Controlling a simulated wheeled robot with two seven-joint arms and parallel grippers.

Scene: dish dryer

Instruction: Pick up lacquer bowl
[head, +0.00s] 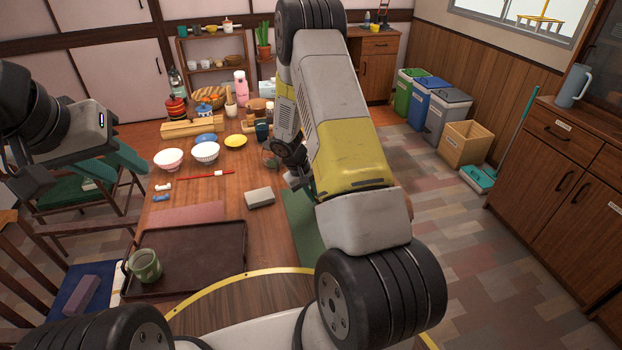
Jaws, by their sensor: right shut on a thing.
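My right arm reaches over the right side of the wooden table (226,212). My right gripper (296,178) is low at the table's right side, mostly hidden behind its own arm. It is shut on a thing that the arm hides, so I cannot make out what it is. I cannot pick out a lacquer bowl for certain. A red-patterned white bowl (168,159) and a blue-striped white bowl (206,152) stand upright on the table, apart from both grippers. My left gripper (22,178) is at the far left, off the table; its fingers are unclear.
A dark tray (200,255) with a green mug (145,265) lies at the near left. A grey block (259,198), a red chopstick-like stick (205,175) and a green mat (300,222) are near the middle. Bottles and baskets crowd the far end. Chairs stand left.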

